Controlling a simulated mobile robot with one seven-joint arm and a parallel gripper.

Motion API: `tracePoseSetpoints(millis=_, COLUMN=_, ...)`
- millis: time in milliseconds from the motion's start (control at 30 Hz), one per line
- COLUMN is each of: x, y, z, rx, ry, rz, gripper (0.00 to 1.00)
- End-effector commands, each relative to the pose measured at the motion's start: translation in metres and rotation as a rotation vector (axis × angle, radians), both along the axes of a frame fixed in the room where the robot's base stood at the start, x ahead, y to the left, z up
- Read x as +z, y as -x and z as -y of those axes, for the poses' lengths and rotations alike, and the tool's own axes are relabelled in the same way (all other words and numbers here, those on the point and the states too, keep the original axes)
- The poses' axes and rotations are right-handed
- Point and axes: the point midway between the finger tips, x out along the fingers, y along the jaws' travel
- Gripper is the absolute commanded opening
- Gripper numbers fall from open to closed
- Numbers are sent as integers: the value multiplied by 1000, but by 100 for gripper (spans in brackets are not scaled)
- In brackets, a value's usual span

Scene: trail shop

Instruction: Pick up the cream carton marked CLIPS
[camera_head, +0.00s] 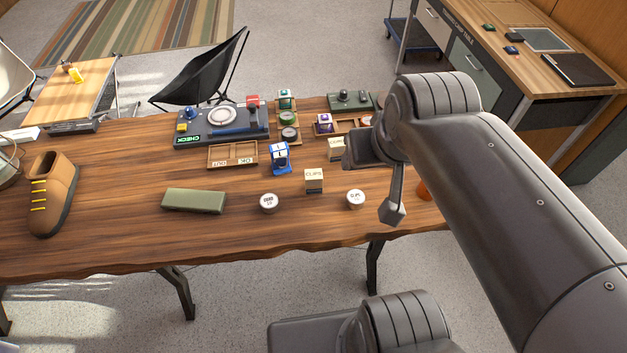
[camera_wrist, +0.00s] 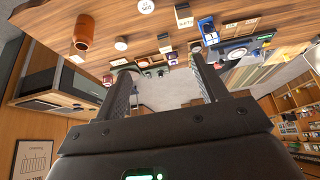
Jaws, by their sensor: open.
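The cream carton marked CLIPS (camera_head: 314,182) stands upright on the wooden table, between two round white-lidded tins. A cream box at the top of the wrist view (camera_wrist: 184,17) appears to be the same carton, though its lettering is not readable there. My gripper (camera_head: 393,209) is to the right of the carton in the head view, partly hidden by my wrist. In the wrist view its two fingers (camera_wrist: 160,70) are spread apart with nothing between them. It is apart from the carton.
The white-lidded tins (camera_head: 269,203) (camera_head: 355,199) flank the carton. A blue stand (camera_head: 280,158) is behind left and another cream carton (camera_head: 336,150) behind right. A green case (camera_head: 194,200) lies left. An orange cup (camera_wrist: 82,33) stands at the right end. The front table strip is clear.

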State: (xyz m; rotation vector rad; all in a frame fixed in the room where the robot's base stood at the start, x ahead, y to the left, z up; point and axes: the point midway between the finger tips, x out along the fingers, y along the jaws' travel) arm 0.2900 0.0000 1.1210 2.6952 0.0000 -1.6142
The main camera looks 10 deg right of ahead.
Motion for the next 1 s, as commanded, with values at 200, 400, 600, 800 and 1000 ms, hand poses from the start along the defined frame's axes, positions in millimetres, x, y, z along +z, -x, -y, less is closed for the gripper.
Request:
tracePoseSetpoints(millis=200, x=0, y=-1, z=0, rx=0, ry=0, rz=-3, gripper=66)
tracePoseSetpoints(millis=400, x=-9, y=-23, z=-6, rx=-2, ry=-7, rz=-62, gripper=66)
tracePoseSetpoints(millis=600, x=-32, y=-63, z=-17, rx=-10, ry=-17, rz=-162, gripper=66)
tracePoseSetpoints(millis=800, x=-64, y=-101, z=-32, rx=-20, ry=-21, rz=-261, gripper=66)
tracePoseSetpoints(millis=1000, x=-105, y=-134, z=-49, rx=-31, ry=-20, rz=-361, gripper=66)
